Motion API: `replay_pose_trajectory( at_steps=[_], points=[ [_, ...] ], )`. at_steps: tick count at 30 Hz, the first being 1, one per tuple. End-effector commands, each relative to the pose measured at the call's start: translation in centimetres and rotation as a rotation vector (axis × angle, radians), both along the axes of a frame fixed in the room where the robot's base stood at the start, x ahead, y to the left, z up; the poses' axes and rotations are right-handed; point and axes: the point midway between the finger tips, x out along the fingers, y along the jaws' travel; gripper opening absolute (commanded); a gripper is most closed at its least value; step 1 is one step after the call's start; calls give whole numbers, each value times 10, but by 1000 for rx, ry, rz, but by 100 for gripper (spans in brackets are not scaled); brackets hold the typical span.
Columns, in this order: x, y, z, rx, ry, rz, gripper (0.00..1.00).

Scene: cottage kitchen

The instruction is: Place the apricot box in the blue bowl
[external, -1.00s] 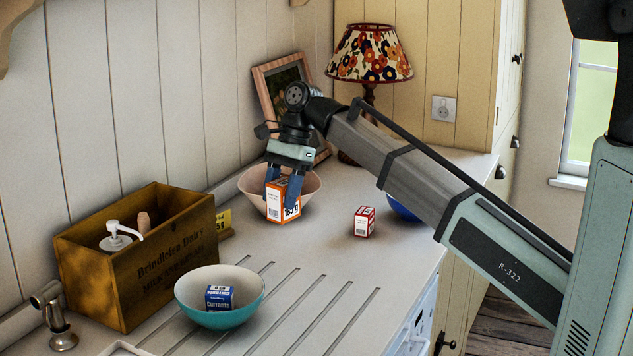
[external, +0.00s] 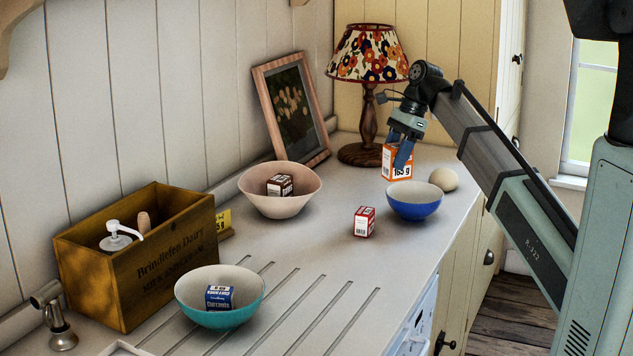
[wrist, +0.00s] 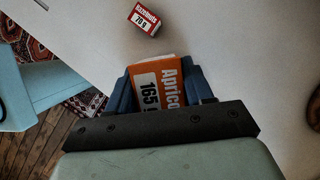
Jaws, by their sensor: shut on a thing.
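The apricot box (external: 389,160) is orange and white, with "Apricot" and "165" readable in the wrist view (wrist: 166,88). My gripper (external: 402,158) is shut on it, with a blue finger on each side. In the external view the box shows just above and behind the far rim of the blue bowl (external: 415,207). I cannot tell whether it is over the bowl's opening. The bowl's inside looks empty where it shows. The bowl cannot be made out in the wrist view.
A small red hazelnuts box (external: 365,222) stands left of the blue bowl. A pale round object (external: 443,179) sits behind it. A pink bowl (external: 262,203) holds a dark box, and a teal bowl (external: 200,312) a currants box. The lamp (external: 368,120) stands close by.

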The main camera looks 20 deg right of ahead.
Motion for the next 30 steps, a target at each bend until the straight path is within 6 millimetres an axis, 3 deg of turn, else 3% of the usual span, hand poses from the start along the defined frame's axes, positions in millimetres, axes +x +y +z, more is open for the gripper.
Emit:
replay_pose_trajectory(
  at_steps=[3,7,21,30],
  points=[
    [0,-30,0,0,-1,-87,15],
    [-1,-55,0,0,-1,-233,15],
    [16,-62,0,0,-2,-761,15],
    [17,-62,-8,0,1,-869,15]
  ],
)
